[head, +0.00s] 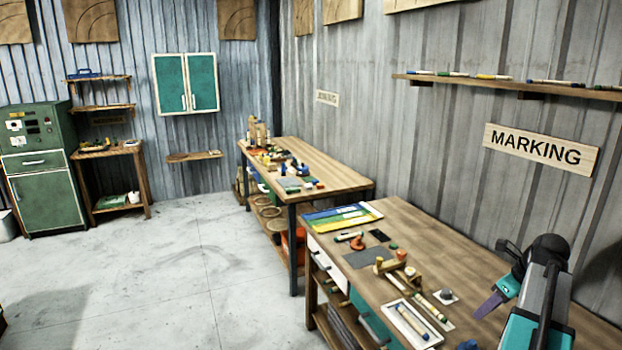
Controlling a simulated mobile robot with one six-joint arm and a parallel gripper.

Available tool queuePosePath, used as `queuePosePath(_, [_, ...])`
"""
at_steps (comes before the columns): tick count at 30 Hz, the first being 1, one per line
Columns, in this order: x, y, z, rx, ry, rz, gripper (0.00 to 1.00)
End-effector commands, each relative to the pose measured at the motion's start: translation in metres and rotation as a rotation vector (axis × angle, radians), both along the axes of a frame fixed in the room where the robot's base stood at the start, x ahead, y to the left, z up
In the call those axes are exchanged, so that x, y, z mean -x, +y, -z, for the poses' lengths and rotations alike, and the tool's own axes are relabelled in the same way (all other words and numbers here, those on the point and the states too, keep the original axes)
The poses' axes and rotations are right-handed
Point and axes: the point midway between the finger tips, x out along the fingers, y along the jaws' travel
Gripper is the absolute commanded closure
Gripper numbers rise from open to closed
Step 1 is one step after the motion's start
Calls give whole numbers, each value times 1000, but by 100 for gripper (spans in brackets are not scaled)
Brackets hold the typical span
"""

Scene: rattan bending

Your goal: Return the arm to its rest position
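My arm (548,285), black, grey and teal, rises at the lower right of the head view, over the right part of the marking bench (420,235). It is bent at the top. My gripper (488,305) shows as a small purple tip below a teal part, pointing down and to the left above the bench. I see no object held in it. Its fingers are too small and overlapped to tell whether they are open or shut.
The marking bench carries a white tray with pens (398,322), a grey mat (366,258) and a colored strip board (342,217). A second bench (325,172) stands behind. A "MARKING" sign (541,147) hangs on the wall under a shelf (510,83). Floor is clear at left.

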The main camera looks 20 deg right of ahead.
Motion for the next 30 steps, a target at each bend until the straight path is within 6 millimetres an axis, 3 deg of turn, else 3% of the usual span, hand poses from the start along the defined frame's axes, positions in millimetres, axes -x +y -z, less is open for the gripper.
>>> queuePosePath(5, [-29, 34, 37, -38, 26, -67, 63])
queuePosePath(15, [-80, 141, 144, -140, 124, -241, 63])
queuePosePath(23, [-91, 226, 225, -189, 216, -377, 63])
queuePosePath(30, [-84, 300, 295, -207, 290, -543, 63])
